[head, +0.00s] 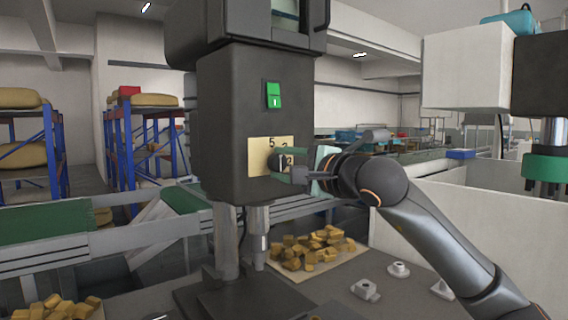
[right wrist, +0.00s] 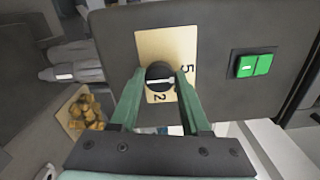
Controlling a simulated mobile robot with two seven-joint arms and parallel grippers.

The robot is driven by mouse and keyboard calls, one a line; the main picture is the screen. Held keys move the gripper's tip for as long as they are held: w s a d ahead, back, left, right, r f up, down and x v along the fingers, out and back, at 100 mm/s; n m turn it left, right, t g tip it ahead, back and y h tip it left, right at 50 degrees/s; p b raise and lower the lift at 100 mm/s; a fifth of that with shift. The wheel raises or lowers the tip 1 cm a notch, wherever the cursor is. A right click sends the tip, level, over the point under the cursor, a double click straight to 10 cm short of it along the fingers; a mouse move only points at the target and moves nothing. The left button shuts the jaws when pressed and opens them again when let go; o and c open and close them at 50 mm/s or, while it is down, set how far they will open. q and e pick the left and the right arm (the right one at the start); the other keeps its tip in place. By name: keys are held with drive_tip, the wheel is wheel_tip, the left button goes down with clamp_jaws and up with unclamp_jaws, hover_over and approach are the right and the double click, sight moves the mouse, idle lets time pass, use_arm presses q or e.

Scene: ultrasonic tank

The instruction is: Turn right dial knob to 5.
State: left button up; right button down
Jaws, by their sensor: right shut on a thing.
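The dial knob (head: 276,162) is a small dark round knob on a yellow number plate (head: 262,143) on the front of a dark machine (head: 228,110). In the right wrist view the green fingers of my right gripper (right wrist: 160,85) are shut on the knob (right wrist: 159,76), one on each side. A white pointer mark on the knob shows there, and the plate (right wrist: 168,45) carries 5 and 2. My left gripper is not in view.
A green switch (head: 273,95) sits above the plate. Below the machine, yellowish blocks (head: 312,250) lie on a sheet on the grey table. A white panel (head: 480,215) stands to the right behind my right arm. Blue shelving (head: 145,140) stands at the left back.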

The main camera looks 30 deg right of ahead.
idle(0.4)
drive_tip(key=shift+c, duration=1.9)
unclamp_jaws()
drive_tip(key=shift+s, duration=0.45)
drive_tip(key=s+d+b, duration=0.1)
drive_tip(key=s+b, duration=0.2)
drive_tip(key=s, duration=0.8)
drive_tip(key=shift+s, duration=0.25)
